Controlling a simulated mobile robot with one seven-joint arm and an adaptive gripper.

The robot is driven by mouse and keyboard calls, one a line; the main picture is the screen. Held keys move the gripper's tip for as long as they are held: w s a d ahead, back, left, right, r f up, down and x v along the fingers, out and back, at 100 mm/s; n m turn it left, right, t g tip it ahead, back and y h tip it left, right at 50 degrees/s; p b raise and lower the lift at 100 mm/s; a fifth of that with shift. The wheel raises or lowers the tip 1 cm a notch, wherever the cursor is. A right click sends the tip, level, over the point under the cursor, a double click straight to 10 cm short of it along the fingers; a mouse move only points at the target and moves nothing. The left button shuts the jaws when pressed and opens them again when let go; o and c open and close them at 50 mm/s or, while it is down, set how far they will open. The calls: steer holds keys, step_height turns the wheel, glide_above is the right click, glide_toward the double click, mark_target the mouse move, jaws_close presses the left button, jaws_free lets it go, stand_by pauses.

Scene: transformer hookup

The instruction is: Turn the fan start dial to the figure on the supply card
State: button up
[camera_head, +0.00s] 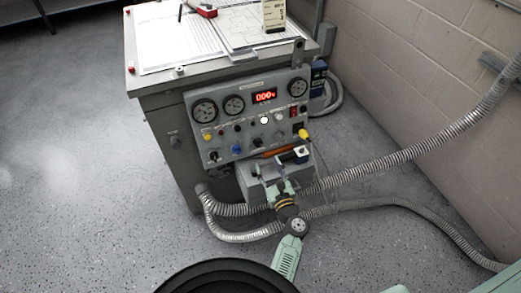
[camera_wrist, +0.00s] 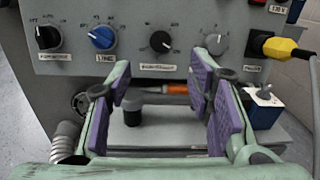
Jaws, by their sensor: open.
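The control panel (camera_head: 250,115) on the front of the grey cabinet carries several dials. In the wrist view a black dial (camera_wrist: 48,37), a blue dial (camera_wrist: 101,38), another black dial (camera_wrist: 160,41) and a grey dial (camera_wrist: 215,43) form a row. Their labels are too small to read surely, so I cannot tell which is the fan start dial. A small cream card (camera_head: 274,15), probably the supply card, stands on the cabinet top; its figure is unreadable. My gripper (camera_wrist: 163,85) is open and empty, below and in front of the dial row, touching no dial.
A shelf (camera_head: 255,185) juts out below the panel. It holds an orange-handled tool (camera_wrist: 175,89), a dark knob-like piece (camera_wrist: 132,112) and a blue-and-white box (camera_wrist: 264,107). A yellow plug (camera_wrist: 280,47) sticks out at right. Ribbed hoses (camera_head: 400,155) run to the right.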

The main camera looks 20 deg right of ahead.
mark_target(259, 145)
steer(key=w+p, duration=0.1)
steer(key=w, duration=0.8)
steer(key=shift+w+d, duration=0.1)
steer(key=shift+w, duration=0.05)
jaws_close()
